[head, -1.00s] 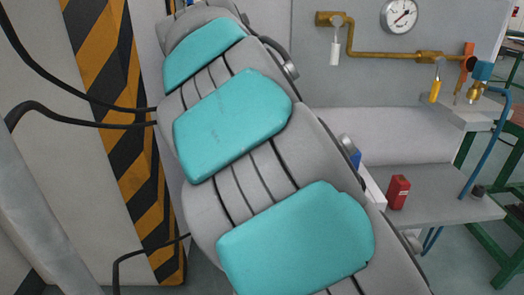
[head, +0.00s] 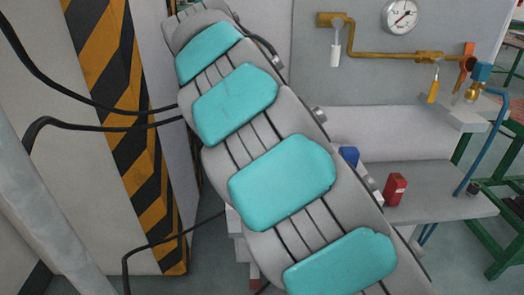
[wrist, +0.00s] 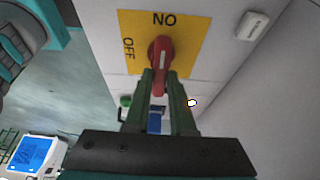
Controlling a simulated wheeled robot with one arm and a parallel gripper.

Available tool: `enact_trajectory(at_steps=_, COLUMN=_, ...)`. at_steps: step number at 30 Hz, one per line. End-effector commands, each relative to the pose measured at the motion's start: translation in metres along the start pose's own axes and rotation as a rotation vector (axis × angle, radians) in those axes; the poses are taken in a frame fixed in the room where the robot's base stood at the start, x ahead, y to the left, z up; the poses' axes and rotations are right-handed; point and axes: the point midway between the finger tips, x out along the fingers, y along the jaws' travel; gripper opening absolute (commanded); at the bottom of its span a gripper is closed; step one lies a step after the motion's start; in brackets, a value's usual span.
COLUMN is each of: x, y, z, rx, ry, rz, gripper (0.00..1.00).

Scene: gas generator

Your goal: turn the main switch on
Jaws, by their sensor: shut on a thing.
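In the wrist view, the main switch is a red rotary handle (wrist: 162,52) on a yellow plate (wrist: 192,30). The plate is marked "NO" along its top edge and "OFF" along its left side, as they appear in the picture. The handle's grip end points down in the picture, toward me. My gripper (wrist: 159,76) is shut on the handle, with one green finger on each side of it. In the head view my arm fills the middle, and neither my gripper nor the switch can be seen there.
In the head view, a grey bench (head: 440,190) at the right holds a red box (head: 395,189). A brass pipe (head: 385,54) with a gauge (head: 401,15) runs above it. A striped post (head: 112,110) stands left of my arm. A small screen (wrist: 37,155) shows in the wrist view.

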Motion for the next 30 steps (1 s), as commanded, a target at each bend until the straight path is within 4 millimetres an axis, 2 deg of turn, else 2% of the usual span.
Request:
enact_trajectory(at_steps=11, x=-0.0011, y=-0.0005, z=-0.0005, rx=0.006, ry=0.0, rz=-0.002, gripper=0.0)
enact_trajectory(at_steps=12, x=-0.0011, y=-0.0005, z=-0.0005, rx=0.006, ry=0.0, rz=-0.002, gripper=0.23)
enact_trajectory(at_steps=20, x=-0.0005, y=-0.0002, z=-0.0002, rx=0.005, ry=0.0, rz=0.0, gripper=0.53)
enact_trajectory(at_steps=30, x=-0.0002, y=0.0, z=-0.0001, rx=0.004, ry=0.0, rz=0.001, gripper=0.53)
